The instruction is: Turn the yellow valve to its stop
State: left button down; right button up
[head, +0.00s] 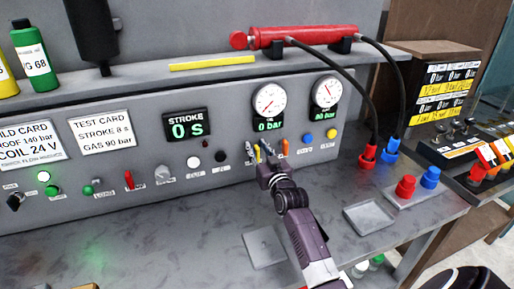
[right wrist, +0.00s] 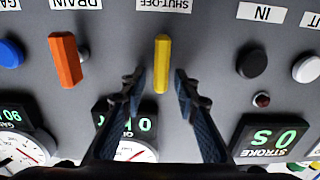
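The yellow valve (right wrist: 162,63) has a narrow handle, upright in the right wrist view, under a label reading SHUT-OFF. In the head view the yellow valve (head: 257,154) shows only as a small bit of yellow beside my right gripper (head: 265,153). In the right wrist view my right gripper (right wrist: 160,78) is open. Its two dark fingers stand on either side of the handle's lower part, with a gap on both sides. How far the fingertips are from the panel is hard to tell. My left gripper is not in view.
An orange DRAIN handle (right wrist: 66,60) sits left of the valve in the wrist view, and a black IN button (right wrist: 252,63) right of it. Gauges (head: 268,100) are above the valve in the head view. Black hoses (head: 372,105) hang further right. A shallow tray (head: 370,217) lies on the bench.

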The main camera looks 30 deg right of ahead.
jog(key=shift+c, duration=0.5)
grip_shut()
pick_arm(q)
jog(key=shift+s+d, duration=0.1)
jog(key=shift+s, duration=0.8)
